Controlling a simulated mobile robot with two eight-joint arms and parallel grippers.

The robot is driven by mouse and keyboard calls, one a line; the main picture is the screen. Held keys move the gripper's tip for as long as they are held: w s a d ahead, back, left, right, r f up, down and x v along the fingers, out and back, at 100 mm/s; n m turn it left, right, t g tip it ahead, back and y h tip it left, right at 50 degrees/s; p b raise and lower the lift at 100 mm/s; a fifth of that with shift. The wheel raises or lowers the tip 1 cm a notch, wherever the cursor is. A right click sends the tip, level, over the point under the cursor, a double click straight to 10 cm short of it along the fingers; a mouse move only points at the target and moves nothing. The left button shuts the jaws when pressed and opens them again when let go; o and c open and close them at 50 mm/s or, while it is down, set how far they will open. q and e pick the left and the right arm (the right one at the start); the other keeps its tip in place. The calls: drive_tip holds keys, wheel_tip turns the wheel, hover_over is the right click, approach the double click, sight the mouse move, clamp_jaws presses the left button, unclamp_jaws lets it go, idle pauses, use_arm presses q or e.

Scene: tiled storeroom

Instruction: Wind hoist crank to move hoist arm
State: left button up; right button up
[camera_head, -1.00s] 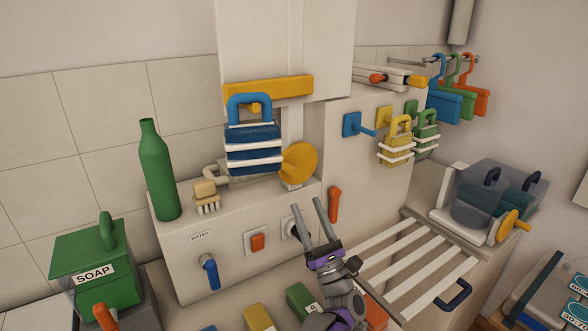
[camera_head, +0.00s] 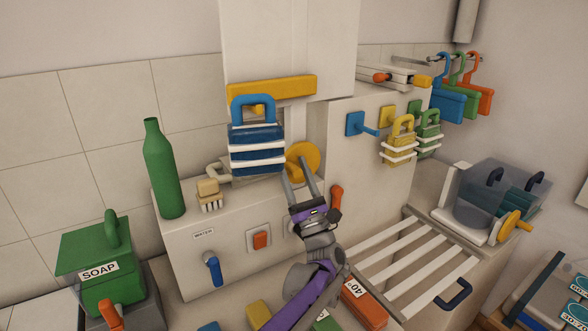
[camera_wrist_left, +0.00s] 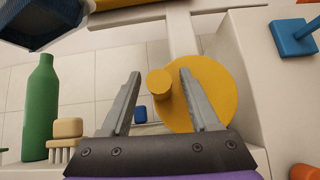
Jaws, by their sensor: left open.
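The hoist crank, a yellow disc (camera_head: 304,156), is on the white housing right of the blue striped basket. In the left wrist view the disc (camera_wrist_left: 215,90) fills the right centre, with a round yellow knob (camera_wrist_left: 159,83) toward its left side. The hoist arm, a yellow bar (camera_head: 272,88), is above, with the blue-and-white basket (camera_head: 257,147) hanging from it. My left gripper (camera_head: 296,168) is open and points up at the disc. In the wrist view the knob appears between its two fingers; contact is not clear. My right gripper is not in view.
A green bottle (camera_head: 163,170) and a brush (camera_head: 209,195) stand on the ledge at left. A blue lever (camera_head: 212,268), a red button (camera_head: 261,240) and an orange lever (camera_head: 336,197) are on the front panel. A slatted rack (camera_head: 415,262) is at right.

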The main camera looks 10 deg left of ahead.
use_arm(q)
drive_tip(key=shift+c, duration=0.4)
clamp_jaws()
drive_tip(key=shift+r+m+t+h, duration=0.15)
drive_tip(key=shift+m+t+h, duration=0.35)
drive_tip(key=shift+m, duration=0.2)
drive_tip(key=m+t+h, duration=0.1)
drive_tip(key=m+h, duration=0.1)
drive_tip(key=m, duration=0.1)
drive_tip(key=r+m+t+h+p, duration=0.1)
drive_tip(key=m+h, duration=0.2)
drive_tip(key=shift+w+d+r+m+t+h+p, duration=0.2)
drive_tip(key=shift+m+t+h+p, duration=0.1)
drive_tip(key=shift+m, duration=0.1)
drive_tip(key=shift+w+d+r+m+h+p, duration=0.15)
drive_tip(key=shift+m+h+p, duration=0.15)
drive_tip(key=shift+m+h, duration=0.7)
drive_tip(key=shift+r+m+h+p, duration=0.1)
drive_tip(key=shift+m+h+p, duration=0.2)
drive_tip(key=shift+m+h, duration=0.65)
drive_tip(key=shift+w+d+r+m+h+p, duration=0.15)
drive_tip(key=shift+m+h+p, duration=0.15)
drive_tip(key=shift+m+h, duration=0.65)
drive_tip(key=shift+m+t, duration=0.3)
